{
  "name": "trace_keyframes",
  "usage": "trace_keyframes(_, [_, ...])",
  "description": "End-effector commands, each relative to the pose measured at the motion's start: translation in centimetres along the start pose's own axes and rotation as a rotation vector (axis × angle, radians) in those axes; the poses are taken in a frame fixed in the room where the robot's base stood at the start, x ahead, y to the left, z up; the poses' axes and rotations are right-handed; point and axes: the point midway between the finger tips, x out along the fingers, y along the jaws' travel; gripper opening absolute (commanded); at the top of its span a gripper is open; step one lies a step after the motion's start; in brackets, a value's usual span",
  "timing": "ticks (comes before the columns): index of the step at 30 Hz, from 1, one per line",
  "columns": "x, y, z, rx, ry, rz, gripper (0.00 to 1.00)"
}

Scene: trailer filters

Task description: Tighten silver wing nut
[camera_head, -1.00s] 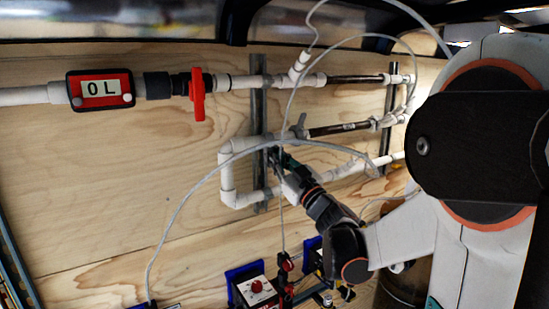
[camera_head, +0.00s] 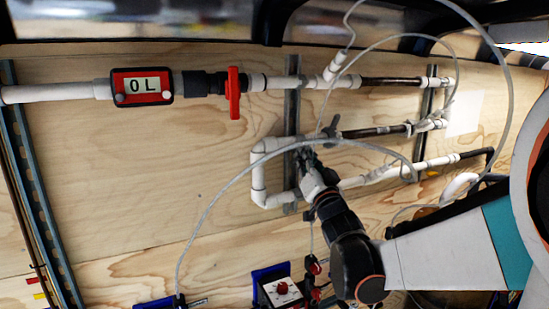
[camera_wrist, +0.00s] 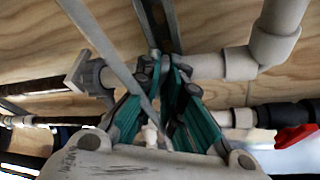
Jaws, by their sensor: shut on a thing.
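My gripper (camera_head: 303,153) reaches up to the white pipe (camera_head: 272,146) where it crosses the left metal strut (camera_head: 292,105). In the wrist view its teal fingers (camera_wrist: 159,66) are closed together at the pipe in front of the strut (camera_wrist: 158,22). They are shut on a small part there, which looks to be the silver wing nut, though the fingertips hide nearly all of it. A grey winged fitting (camera_wrist: 85,74) sits on the same pipe line left of the fingers, apart from them; it also shows in the head view (camera_head: 331,127).
A red-framed meter reading "OL" (camera_head: 141,86) and a red valve handle (camera_head: 234,92) are on the upper pipe. A thin grey hose (camera_head: 213,195) arcs close by the gripper and crosses the wrist view (camera_wrist: 105,45). A red-knobbed box (camera_head: 283,291) stands below.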

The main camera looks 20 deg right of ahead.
Motion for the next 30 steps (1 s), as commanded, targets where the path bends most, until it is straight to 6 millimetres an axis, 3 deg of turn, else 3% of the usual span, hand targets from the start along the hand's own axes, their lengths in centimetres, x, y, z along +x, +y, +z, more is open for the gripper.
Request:
trace_keyframes(20, [-0.04, -0.02, 0.03, 0.061, 0.000, 0.026, 0.00])
trace_keyframes(21, [-0.04, -0.02, 0.03, 0.061, 0.000, 0.026, 0.12])
trace_keyframes(23, [-0.03, -0.03, 0.02, 0.061, 0.000, 0.026, 0.26])
trace_keyframes(30, [-0.01, -0.04, 0.01, 0.061, 0.000, 0.026, 0.28])
